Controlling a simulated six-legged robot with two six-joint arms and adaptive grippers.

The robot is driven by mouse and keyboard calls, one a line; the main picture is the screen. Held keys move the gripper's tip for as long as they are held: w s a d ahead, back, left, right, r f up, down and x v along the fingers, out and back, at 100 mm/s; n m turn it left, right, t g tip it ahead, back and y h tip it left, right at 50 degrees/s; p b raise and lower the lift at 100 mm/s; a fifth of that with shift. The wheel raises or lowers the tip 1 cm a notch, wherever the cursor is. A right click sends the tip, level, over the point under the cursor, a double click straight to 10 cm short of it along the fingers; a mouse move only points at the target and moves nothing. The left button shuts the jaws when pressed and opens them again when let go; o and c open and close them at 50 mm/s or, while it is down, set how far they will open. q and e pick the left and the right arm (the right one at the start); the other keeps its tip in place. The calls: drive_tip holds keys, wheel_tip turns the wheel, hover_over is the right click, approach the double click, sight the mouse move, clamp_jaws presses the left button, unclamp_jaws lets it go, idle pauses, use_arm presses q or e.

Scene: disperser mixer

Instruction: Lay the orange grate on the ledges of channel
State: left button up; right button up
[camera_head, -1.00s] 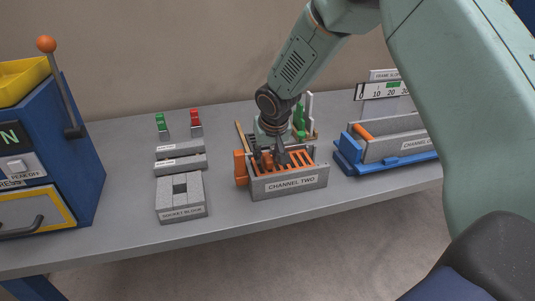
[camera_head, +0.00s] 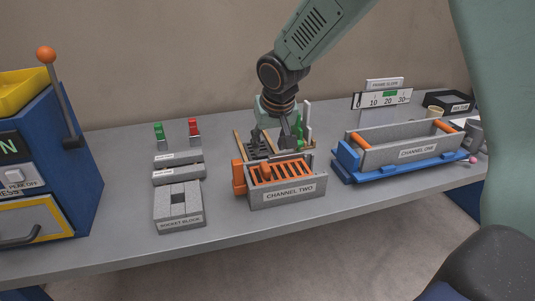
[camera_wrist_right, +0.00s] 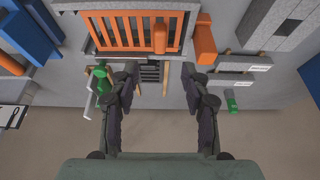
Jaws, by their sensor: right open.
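The orange grate (camera_head: 290,169), with parallel bars and a raised tab, lies within the top of the grey box labelled CHANNEL TWO (camera_head: 289,193). It looks roughly level, but its contact with the ledges is hidden. The grate also shows in the right wrist view (camera_wrist_right: 125,32), inside the channel's walls (camera_wrist_right: 88,45). My right gripper (camera_head: 277,143) is open and empty, just behind the channel and pointing down. In the wrist view its two fingers (camera_wrist_right: 158,80) are wide apart, clear of the grate. My left gripper is not in view.
An orange block (camera_head: 238,177) sits at channel two's left end. A slotted dark rack (camera_head: 257,147) and green-and-white uprights (camera_head: 303,125) stand close behind. CHANNEL ONE (camera_head: 410,150) is right on a blue base; a socket block (camera_head: 179,207) is left. Bare table lies between.

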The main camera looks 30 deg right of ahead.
drive_tip(key=shift+v, duration=1.25)
drive_tip(key=s+a+f+g+y, duration=0.1)
drive_tip(key=s+a+f, duration=0.1)
drive_tip(key=s+f, duration=0.35)
drive_tip(key=s+a+f+n, duration=0.1)
drive_tip(key=s+a+f, duration=0.15)
drive_tip(key=f, duration=0.55)
drive_tip(key=s+a+f+g+y, duration=0.1)
drive_tip(key=s+a+f, duration=0.1)
drive_tip(key=s+f, duration=0.35)
drive_tip(key=s+f+g, duration=0.1)
drive_tip(key=s+f, duration=0.3)
drive_tip(key=s, duration=0.3)
drive_tip(key=s+a+f+n+g, duration=0.1)
drive_tip(key=s+f, duration=0.3)
drive_tip(key=s, duration=0.4)
drive_tip(key=s+f, duration=0.4)
drive_tip(key=s, duration=0.3)
wheel_tip(320, 180, down, 8)
drive_tip(key=s+b, duration=0.1)
drive_tip(key=b, duration=0.6)
drive_tip(key=shift+r+h, duration=0.25)
drive_tip(key=shift+h, duration=0.15)
